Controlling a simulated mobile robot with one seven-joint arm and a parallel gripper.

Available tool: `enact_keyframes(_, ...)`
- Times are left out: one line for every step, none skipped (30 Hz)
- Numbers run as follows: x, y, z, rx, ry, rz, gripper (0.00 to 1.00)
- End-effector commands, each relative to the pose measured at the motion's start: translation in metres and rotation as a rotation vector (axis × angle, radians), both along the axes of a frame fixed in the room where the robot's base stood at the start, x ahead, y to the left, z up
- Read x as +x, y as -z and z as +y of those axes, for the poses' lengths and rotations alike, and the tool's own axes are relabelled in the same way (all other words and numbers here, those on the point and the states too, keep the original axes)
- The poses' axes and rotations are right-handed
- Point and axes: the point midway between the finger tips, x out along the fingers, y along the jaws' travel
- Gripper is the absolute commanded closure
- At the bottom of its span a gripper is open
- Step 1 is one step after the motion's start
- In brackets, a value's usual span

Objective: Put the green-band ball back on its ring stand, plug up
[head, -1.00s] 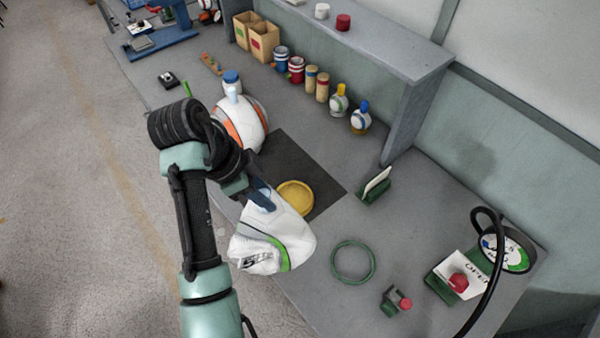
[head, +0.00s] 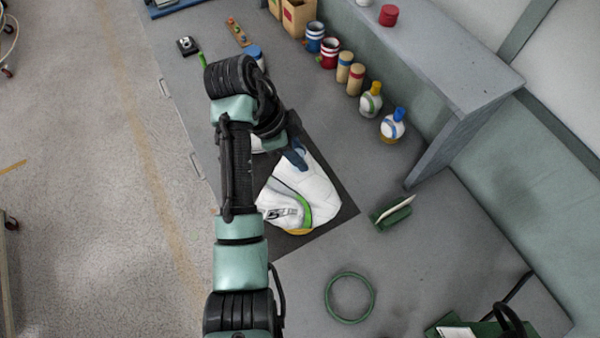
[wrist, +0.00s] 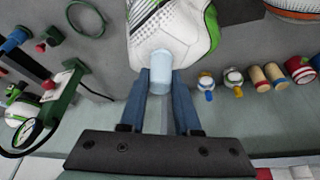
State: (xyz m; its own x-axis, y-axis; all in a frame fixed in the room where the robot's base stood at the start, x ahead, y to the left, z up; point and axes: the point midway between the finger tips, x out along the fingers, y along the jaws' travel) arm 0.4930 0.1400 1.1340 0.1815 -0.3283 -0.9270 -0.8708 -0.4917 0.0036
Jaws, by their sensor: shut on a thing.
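The green-band ball (head: 318,193), white with a green stripe, hangs at my gripper above the dark mat in the head view. It also fills the top middle of the wrist view (wrist: 183,30). My gripper (wrist: 160,84) is shut on its pale blue plug (wrist: 159,70); the blue fingers stand on both sides of it. A green ring (head: 327,301), which looks like the ring stand, lies empty on the bench, apart from the ball. It also shows at top left in the wrist view (wrist: 69,20). My arm partly hides the ball.
A yellow disc (head: 298,233) shows just under the ball on the dark mat (head: 345,208). A small green holder with a white card (head: 391,212) stands right of the mat. Bottles, tins and a shelf (head: 450,75) line the back. Bench around the ring is clear.

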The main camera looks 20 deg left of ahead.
Motion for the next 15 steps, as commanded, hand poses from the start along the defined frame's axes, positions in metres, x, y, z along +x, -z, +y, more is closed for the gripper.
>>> enact_keyframes(-0.001,0.003,0.001,0.0,-0.002,0.0,1.0)
enact_keyframes(0.0,0.006,0.001,0.001,-0.003,-0.002,1.0)
enact_keyframes(0.0,0.01,0.001,0.002,-0.002,-0.003,1.0)
enact_keyframes(0.001,0.013,0.001,0.001,-0.002,-0.004,1.0)
enact_keyframes(0.001,0.015,0.001,0.001,-0.002,-0.005,1.0)
enact_keyframes(0.001,0.019,0.001,0.001,-0.001,-0.003,1.0)
enact_keyframes(0.0,0.022,0.001,0.0,-0.002,-0.003,1.0)
enact_keyframes(0.0,0.027,0.001,0.0,-0.002,-0.002,1.0)
enact_keyframes(0.0,0.032,0.0,0.0,-0.002,-0.002,1.0)
enact_keyframes(0.0,0.037,0.0,-0.001,-0.001,-0.001,1.0)
enact_keyframes(0.0,0.041,0.001,0.0,-0.002,-0.002,1.0)
enact_keyframes(0.0,0.046,0.001,0.0,-0.002,-0.002,1.0)
enact_keyframes(0.001,0.049,0.001,0.001,-0.001,-0.003,1.0)
enact_keyframes(0.001,0.051,0.001,0.002,-0.001,-0.005,1.0)
enact_keyframes(0.001,0.053,0.001,0.003,0.0,-0.005,1.0)
